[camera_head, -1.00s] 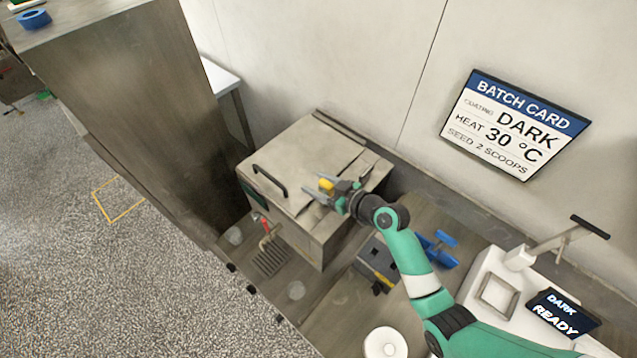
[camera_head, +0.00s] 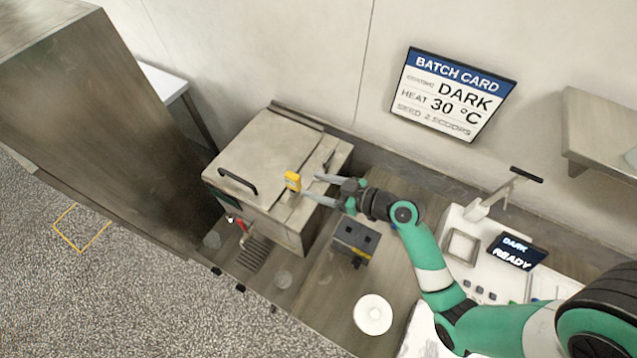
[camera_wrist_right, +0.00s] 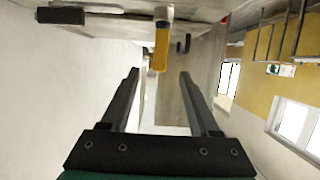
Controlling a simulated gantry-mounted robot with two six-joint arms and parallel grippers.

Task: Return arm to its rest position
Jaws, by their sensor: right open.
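My right arm reaches in from the lower right in the head view. Its gripper (camera_head: 314,187) is open and empty, beside the right part of a steel machine with a lidded top (camera_head: 265,150). A small yellow piece (camera_head: 292,181) stands on the machine's top, just left of the fingertips and apart from them. In the right wrist view the yellow piece (camera_wrist_right: 161,48) shows beyond the two spread fingers (camera_wrist_right: 157,88), with nothing between them. My left gripper is not in view.
A grey box (camera_head: 355,240) and a white round dish (camera_head: 373,314) stand on the counter near my forearm. A white device with a READY display (camera_head: 514,251) is to the right. The batch card (camera_head: 453,92) hangs on the wall; a steel shelf (camera_head: 600,125) juts out at right.

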